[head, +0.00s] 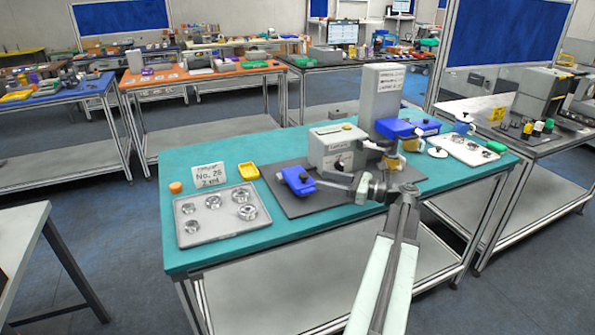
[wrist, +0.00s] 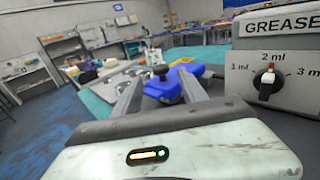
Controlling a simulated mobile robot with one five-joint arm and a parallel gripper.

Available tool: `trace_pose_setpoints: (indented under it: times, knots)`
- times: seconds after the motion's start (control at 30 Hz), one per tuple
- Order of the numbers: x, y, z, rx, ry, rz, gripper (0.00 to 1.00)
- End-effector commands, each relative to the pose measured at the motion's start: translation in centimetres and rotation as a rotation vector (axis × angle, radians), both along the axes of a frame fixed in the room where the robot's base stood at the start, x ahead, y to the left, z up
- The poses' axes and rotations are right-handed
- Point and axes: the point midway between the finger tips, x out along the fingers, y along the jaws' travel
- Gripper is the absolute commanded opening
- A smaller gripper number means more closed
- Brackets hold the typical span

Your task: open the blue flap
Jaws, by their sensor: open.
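The blue flap (head: 298,181) with a black knob sits on the dark mat, at the left front of the grey grease machine (head: 336,146). In the wrist view the blue flap (wrist: 182,82) lies ahead of my gripper, its black knob (wrist: 160,70) showing near the fingertips. My gripper (head: 322,183) points left toward the flap from its right side. In the wrist view my gripper (wrist: 159,78) has its two fingers apart, with nothing clearly held. I cannot tell whether a finger touches the flap. The flap looks closed, though part is behind the fingers.
The machine's dial (wrist: 267,80) is close on the right in the wrist view. A tray of metal parts (head: 222,216), a yellow bin (head: 248,170) and a sign (head: 209,175) stand left on the teal table. A blue box (head: 396,128) and cups are behind my arm.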

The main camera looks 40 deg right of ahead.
Motion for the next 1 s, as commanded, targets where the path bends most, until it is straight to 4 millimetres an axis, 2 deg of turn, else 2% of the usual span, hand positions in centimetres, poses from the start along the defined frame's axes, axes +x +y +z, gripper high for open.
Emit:
trace_pose_setpoints:
  times: [0.23,0.6,0.93,0.97,1.0]
  knots:
    - [0.6,0.2,0.0,0.000,0.000,-0.005,0.50]
    - [5.9,2.2,0.0,0.000,0.000,-0.013,0.50]
    - [6.4,2.4,0.0,0.000,0.000,-0.016,0.50]
    - [6.4,2.4,0.0,0.000,0.000,-0.016,0.44]
    - [6.4,2.4,0.0,0.000,0.000,-0.016,0.33]
